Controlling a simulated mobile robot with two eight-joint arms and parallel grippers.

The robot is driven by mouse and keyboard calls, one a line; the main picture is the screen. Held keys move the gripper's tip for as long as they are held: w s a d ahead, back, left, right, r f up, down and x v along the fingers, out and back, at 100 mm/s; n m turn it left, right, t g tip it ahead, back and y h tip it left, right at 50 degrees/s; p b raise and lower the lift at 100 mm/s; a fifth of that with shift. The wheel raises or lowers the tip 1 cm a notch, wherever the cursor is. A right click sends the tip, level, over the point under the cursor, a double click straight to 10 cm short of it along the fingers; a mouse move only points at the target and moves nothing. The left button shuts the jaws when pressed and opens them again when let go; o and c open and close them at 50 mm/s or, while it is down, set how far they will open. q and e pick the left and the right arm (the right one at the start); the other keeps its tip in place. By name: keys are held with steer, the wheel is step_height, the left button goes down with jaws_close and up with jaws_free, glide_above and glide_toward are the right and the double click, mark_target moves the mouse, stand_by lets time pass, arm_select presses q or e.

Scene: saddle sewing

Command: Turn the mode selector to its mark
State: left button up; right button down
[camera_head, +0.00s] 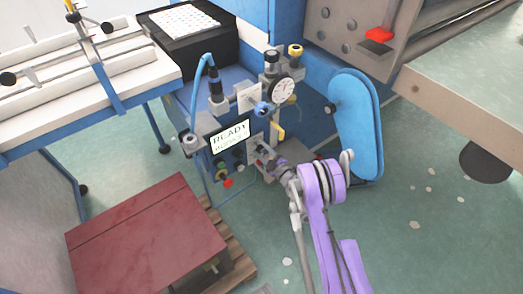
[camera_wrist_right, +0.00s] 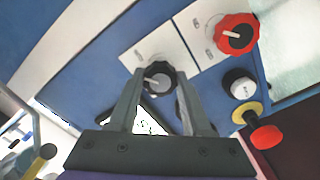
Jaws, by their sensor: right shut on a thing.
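The mode selector looks to be the black knob (camera_wrist_right: 158,78) with a pale pointer on a white plate of the blue control panel. In the right wrist view it sits between the fingertips of my right gripper (camera_wrist_right: 160,80), which is shut on it. The pointer slants toward the lower left; I cannot make out the mark. In the head view my right gripper (camera_head: 267,158) reaches the panel front from the lower right and hides the knob. My left gripper is not in view.
A red knob (camera_wrist_right: 237,33), a black-and-white button (camera_wrist_right: 240,85) and a red button on a yellow collar (camera_wrist_right: 266,136) are close by. The screen (camera_head: 229,136) reads READY. A dial gauge (camera_head: 283,91) and blue guard (camera_head: 355,125) stand near. A dark red box (camera_head: 145,235) sits at lower left.

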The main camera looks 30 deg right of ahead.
steer(key=shift+r+m, duration=0.1)
steer(key=shift+m, duration=0.4)
steer(key=shift+c, duration=1.7)
jaws_free()
